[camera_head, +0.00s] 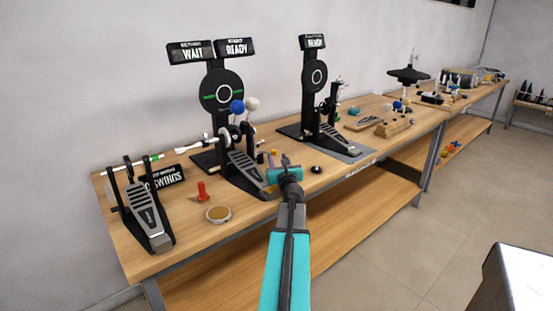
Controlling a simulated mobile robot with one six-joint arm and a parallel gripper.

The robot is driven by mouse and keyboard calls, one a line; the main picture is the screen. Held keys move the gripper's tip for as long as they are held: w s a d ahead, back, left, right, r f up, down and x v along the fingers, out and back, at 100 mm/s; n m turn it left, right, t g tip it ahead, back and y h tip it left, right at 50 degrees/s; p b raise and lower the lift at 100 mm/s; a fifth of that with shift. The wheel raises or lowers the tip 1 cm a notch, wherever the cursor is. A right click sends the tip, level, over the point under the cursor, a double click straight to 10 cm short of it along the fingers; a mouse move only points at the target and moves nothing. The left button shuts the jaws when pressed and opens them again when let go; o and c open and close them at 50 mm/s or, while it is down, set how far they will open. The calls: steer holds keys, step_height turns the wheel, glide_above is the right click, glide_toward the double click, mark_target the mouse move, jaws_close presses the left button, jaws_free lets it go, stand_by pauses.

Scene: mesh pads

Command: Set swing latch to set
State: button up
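My gripper (285,160), teal and dark grey, reaches up from the bottom of the picture to just right of the middle pedal (246,168). Its fingertips are small and seen from behind, so I cannot tell whether they are open or shut. No part is clearly marked as the swing latch. The middle pedal stands under a round black pad (221,88) with a green stripe, with a blue ball and a white ball in front. Above the pad are a WAIT sign (191,52) and a READY sign (234,48).
A second pedal (338,139) with its pad stands to the right, and another pedal (148,216) at the left by a SWINGS sign (163,178). A red peg (202,192) and a round tan disc (219,214) lie near the wooden bench's front (190,240). Small parts crowd the right side.

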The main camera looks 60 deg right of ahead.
steer(key=shift+s+a, duration=0.4)
steer(key=shift+a, duration=0.15)
steer(key=shift+c, duration=0.2)
